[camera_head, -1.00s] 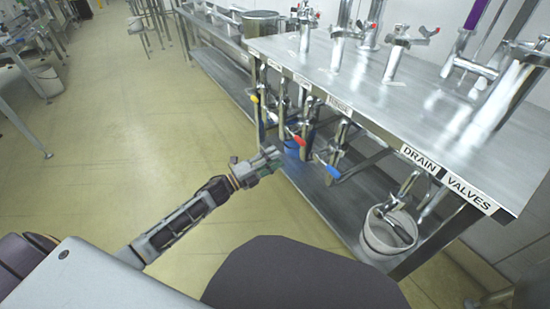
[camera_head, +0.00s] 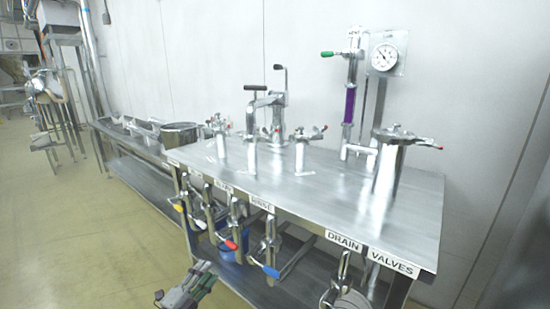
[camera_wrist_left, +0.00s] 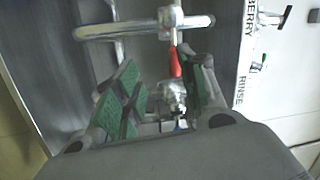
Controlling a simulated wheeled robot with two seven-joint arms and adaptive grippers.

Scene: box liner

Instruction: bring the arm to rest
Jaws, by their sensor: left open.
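My left gripper (camera_head: 192,284) shows at the bottom of the head view, in front of the steel bench and below the row of valves under its front edge. In the left wrist view the green-padded fingers of this gripper (camera_wrist_left: 163,98) stand apart. A valve with a red handle (camera_wrist_left: 175,62) appears between the fingers in that picture. I see nothing gripped; the distance to the valve is hard to judge. In the head view the red handle (camera_head: 231,245) is above and right of the gripper. My right arm and gripper are not in view.
The steel bench (camera_head: 330,190) carries several fittings and a gauge (camera_head: 384,57). Valves with yellow, red and blue handles (camera_head: 271,271) hang along its front, below labels reading RINSE and DRAIN VALVES. A steel pot (camera_head: 180,135) stands farther back. Open floor (camera_head: 90,240) lies to the left.

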